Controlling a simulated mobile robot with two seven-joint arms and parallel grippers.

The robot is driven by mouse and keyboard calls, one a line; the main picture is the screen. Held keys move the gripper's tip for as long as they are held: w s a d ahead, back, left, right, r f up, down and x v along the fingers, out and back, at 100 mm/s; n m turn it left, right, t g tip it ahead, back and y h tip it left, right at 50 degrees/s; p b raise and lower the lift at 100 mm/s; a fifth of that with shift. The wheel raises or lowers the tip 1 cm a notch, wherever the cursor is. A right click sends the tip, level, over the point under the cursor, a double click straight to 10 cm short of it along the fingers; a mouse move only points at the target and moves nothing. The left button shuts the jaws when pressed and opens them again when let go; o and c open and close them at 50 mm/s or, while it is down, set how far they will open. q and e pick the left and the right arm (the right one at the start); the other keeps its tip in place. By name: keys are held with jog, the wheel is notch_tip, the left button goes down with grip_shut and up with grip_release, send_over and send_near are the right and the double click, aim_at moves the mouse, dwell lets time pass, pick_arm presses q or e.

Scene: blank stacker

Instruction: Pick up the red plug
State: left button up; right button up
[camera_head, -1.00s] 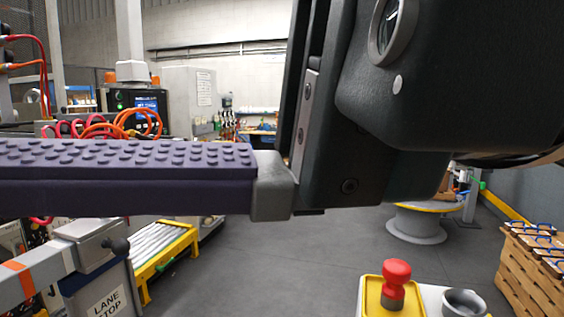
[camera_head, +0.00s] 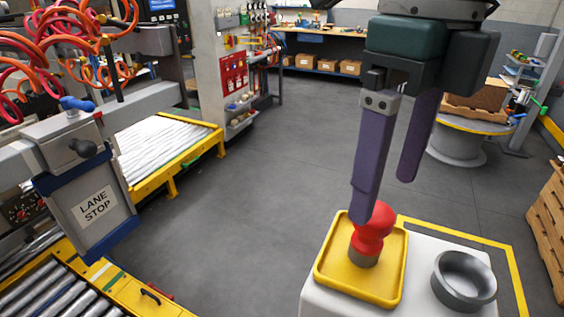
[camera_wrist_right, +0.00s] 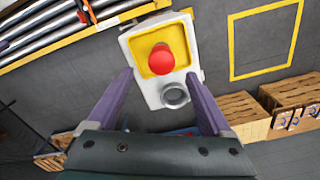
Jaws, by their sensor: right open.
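The red plug (camera_head: 373,232) has a round knob top and a grey lower part. It stands upright in a yellow tray (camera_head: 329,278) on a white stand. My right gripper (camera_head: 384,198) points down over it, open and empty. One purple finger overlaps the plug's left edge in the head view; I cannot tell whether they touch. In the right wrist view, the plug (camera_wrist_right: 161,59) lies centred just beyond the open fingertips (camera_wrist_right: 160,75). My left gripper is not in view.
A grey round cup (camera_head: 463,281) stands on the white stand right of the tray. A "LANE STOP" box (camera_head: 96,206) and roller conveyors (camera_head: 163,145) are at left. A wooden crate (camera_head: 549,210) is at the right edge. The grey floor between is clear.

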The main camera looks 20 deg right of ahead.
aim_at(376, 211)
jog(key=shift+f+p, duration=0.25)
jog(key=shift+p, duration=0.05)
jog(key=f+p, duration=0.1)
jog(key=f, duration=0.1)
jog(key=f+p, duration=0.1)
jog(key=shift+w+f, duration=0.2)
jog(key=shift+f, duration=0.7)
grip_shut()
